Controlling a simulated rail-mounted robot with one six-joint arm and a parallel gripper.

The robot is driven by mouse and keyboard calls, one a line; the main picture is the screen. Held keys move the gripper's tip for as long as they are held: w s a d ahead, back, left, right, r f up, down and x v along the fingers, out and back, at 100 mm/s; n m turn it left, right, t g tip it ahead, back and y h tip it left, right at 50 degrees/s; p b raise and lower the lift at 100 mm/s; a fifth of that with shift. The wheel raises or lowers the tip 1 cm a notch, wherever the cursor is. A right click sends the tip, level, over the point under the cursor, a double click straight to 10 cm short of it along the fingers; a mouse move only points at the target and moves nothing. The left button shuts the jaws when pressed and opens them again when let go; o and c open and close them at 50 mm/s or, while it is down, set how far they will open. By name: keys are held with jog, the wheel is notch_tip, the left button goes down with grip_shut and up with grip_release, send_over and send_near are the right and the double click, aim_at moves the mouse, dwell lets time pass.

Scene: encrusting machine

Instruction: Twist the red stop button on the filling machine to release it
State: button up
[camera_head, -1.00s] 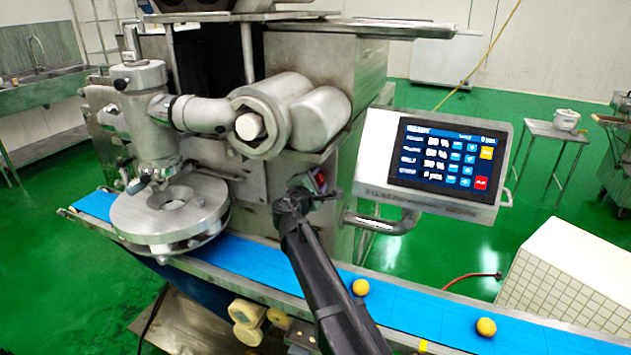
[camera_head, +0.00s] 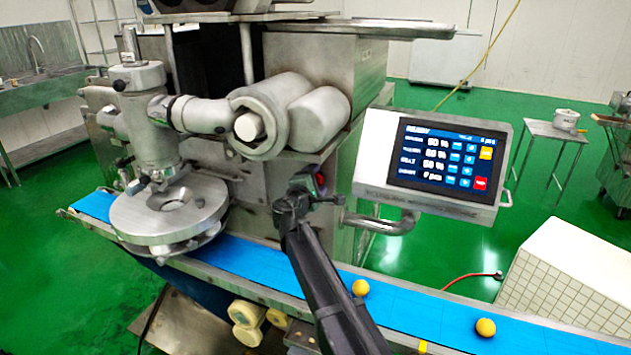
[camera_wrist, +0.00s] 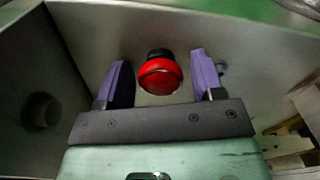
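The red stop button (camera_wrist: 160,75) shows in the wrist view, a round red cap on a black collar, standing out from the machine's metal panel. My gripper (camera_wrist: 163,82) is open, with its two purple fingers on either side of the button and a visible gap to each. It is not closed on the button. In the head view my gripper (camera_head: 304,185) is against the front of the filling machine (camera_head: 330,75), left of the control screen. The button is mostly hidden there behind my gripper.
A blue conveyor belt (camera_head: 410,308) carrying yellow balls (camera_head: 485,328) runs beneath my arm. A round metal disc (camera_head: 170,215) is at the left.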

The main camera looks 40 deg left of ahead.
jog(key=shift+o, duration=0.2)
jog(key=v, duration=1.1)
jog(key=shift+d, duration=0.1)
